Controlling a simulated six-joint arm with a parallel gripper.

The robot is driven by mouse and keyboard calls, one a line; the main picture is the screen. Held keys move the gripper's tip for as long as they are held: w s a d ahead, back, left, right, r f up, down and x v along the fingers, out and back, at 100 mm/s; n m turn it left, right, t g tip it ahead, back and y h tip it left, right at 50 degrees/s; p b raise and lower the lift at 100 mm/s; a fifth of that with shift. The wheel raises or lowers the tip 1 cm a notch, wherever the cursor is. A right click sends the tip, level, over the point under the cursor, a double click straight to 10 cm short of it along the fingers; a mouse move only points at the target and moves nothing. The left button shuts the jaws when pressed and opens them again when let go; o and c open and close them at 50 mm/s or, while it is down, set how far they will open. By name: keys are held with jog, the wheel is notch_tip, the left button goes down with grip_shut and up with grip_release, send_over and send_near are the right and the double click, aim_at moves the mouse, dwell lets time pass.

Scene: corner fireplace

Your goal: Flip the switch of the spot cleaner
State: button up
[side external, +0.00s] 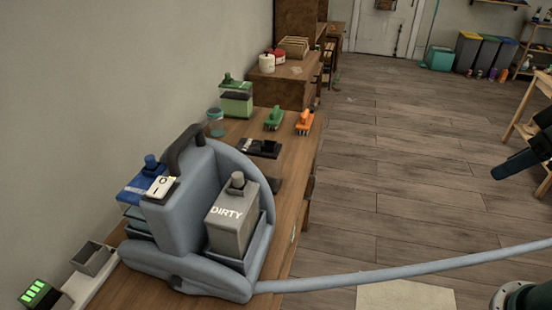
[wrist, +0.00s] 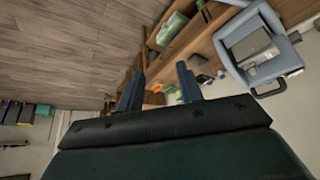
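The grey-blue spot cleaner (side external: 182,218) stands upright on the wooden bench in the side external view. A white switch plate (side external: 160,186) with dark marks sits near its top, beside the dark handle (side external: 187,148). Which way the switch is set is too small to tell. A grey tank marked DIRTY (side external: 232,220) sits on its right side. In the wrist view the cleaner (wrist: 228,47) is at the upper right, well away from my fingers. My gripper (wrist: 159,88) is open and empty there. At the right edge of the side external view, one finger shows over the floor, apart from the bench.
A grey-blue hose (side external: 400,268) runs from the cleaner to the right. Floor (side external: 410,160) beside the bench is clear.

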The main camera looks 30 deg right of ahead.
jog(key=shift+c, duration=0.3)
jog(key=shift+w+r, duration=0.1)
jog(key=c, duration=0.7)
jog(key=shift+w+a+r, duration=0.2)
jog(key=shift+w+r, duration=0.05)
jog(key=shift+w, duration=0.2)
grip_shut()
jog(key=w+a+r+n+t+y, duration=0.1)
jog(key=w+a+r+n+y, duration=0.35)
jog(key=w+a, duration=1.2)
jog(key=w+a+n, duration=0.2)
jog(key=w+a, duration=0.2)
jog(key=a, duration=0.7)
jog(key=w+a+f+n+y, duration=0.1)
jog(key=w+a+n, duration=0.2)
jog(key=a, duration=0.9)
jog(key=shift+w+a, duration=0.25)
jog(key=shift+w, duration=0.55)
